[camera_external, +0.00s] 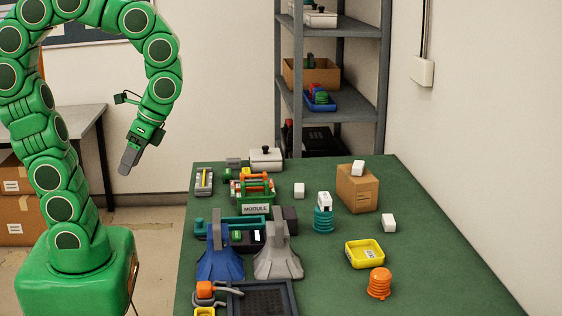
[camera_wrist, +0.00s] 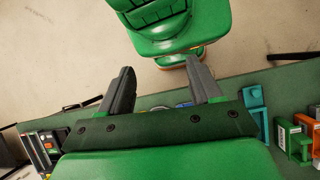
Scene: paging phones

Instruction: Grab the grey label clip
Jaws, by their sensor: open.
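A grey piece with a wide flared foot and a narrow upright top (camera_external: 278,256) stands on the green table, right of a similar blue piece (camera_external: 220,259). It looks like the grey label clip, though no label on it can be read. My gripper (camera_external: 127,163) hangs in the air left of the table, pointing down, well away from the grey piece. In the wrist view my gripper (camera_wrist: 160,70) has its two grey fingers wide apart with nothing between them. The grey piece cannot be made out there.
The green table (camera_external: 420,240) holds a green MODULE crate (camera_external: 256,209), a teal stacked piece (camera_external: 323,220), a cardboard box (camera_external: 357,189), a yellow tray (camera_external: 365,254), an orange piece (camera_external: 379,284) and a dark tray (camera_external: 262,301). Its right side is mostly clear. Shelves (camera_external: 335,100) stand behind.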

